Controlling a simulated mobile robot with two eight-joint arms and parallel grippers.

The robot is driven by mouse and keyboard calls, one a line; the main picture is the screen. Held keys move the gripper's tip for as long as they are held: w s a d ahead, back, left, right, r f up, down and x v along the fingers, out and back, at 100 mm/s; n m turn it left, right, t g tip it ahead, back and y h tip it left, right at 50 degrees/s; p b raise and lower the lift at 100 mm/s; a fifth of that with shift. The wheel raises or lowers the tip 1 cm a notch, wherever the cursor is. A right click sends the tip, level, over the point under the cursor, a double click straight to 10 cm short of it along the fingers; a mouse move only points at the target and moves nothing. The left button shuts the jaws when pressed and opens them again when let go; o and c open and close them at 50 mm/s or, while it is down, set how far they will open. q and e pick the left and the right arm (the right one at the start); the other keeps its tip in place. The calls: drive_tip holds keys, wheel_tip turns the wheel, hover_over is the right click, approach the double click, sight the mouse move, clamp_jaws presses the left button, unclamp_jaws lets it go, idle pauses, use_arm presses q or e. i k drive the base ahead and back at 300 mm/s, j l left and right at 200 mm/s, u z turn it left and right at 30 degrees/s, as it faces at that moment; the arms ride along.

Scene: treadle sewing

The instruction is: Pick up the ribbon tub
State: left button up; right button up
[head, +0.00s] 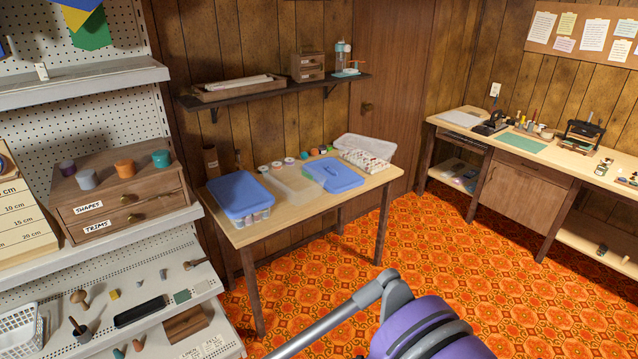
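No label marks the ribbon tub, so I cannot be sure which container it is. On the wooden side table (305,221) stands a clear tub with a blue lid (241,193), its lid shut, near the left end. A low clear container (293,184) sits beside it. Neither of my grippers is in view.
Left, a pegboard shelf holds a wooden drawer box (120,194) with spools on top. A wall shelf (275,90) hangs above the table. A cluttered workbench (545,160) stands right. A grey-and-purple jointed part hides floor at bottom centre. The orange patterned floor is otherwise largely clear.

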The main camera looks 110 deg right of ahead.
sight(300, 185)
drive_tip(key=z, duration=3.65)
drive_tip(key=i+l+u, duration=0.1)
drive_tip(key=u, duration=0.65)
drive_tip(key=i+l+u, duration=0.1)
drive_tip(key=u, duration=0.3)
drive_tip(key=i+l+u, duration=0.1)
drive_tip(key=l+u, duration=0.2)
drive_tip(key=l, duration=0.25)
drive_tip(key=l+u, duration=0.35)
drive_tip(key=l, duration=0.2)
drive_tip(key=l+u, duration=0.25)
drive_tip(key=l, duration=0.8)
drive_tip(key=k+l, duration=0.1)
drive_tip(key=l, duration=1)
drive_tip(key=i+l, duration=0.1)
drive_tip(key=l, duration=0.2)
drive_tip(key=i+l, duration=0.1)
drive_tip(key=l, duration=0.2)
drive_tip(key=i+l, duration=0.1)
drive_tip(key=l, duration=0.2)
drive_tip(key=u, duration=0.05)
